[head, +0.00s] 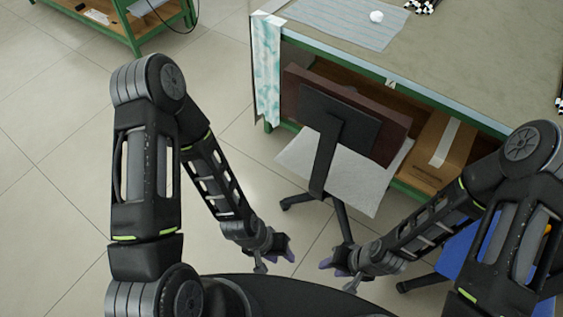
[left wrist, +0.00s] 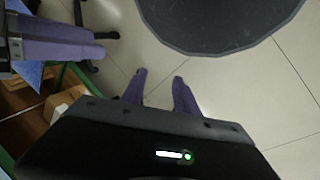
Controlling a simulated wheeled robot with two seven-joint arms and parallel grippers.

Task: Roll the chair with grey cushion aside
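The chair stands at the green-framed table, its dark brown backrest (head: 392,128) towards me on a black support. Its light grey cushion (head: 352,184) is partly behind that support, and its black wheeled base shows below. Part of a black wheeled base (left wrist: 80,14) shows in the left wrist view. My left gripper (head: 289,249) is in front of the chair, apart from it. In the left wrist view its purple fingers (left wrist: 158,87) are apart with nothing between them. My right gripper (head: 327,264) is close by on the right, apart from the cushion; its finger gap is unclear.
The table (head: 470,60) has a cardboard box (head: 440,150) on its lower shelf. A blue object (head: 458,250) is partly hidden behind my right arm. A green-framed shelf (head: 110,28) stands at the far left. The tiled floor (head: 60,150) left of the chair is clear.

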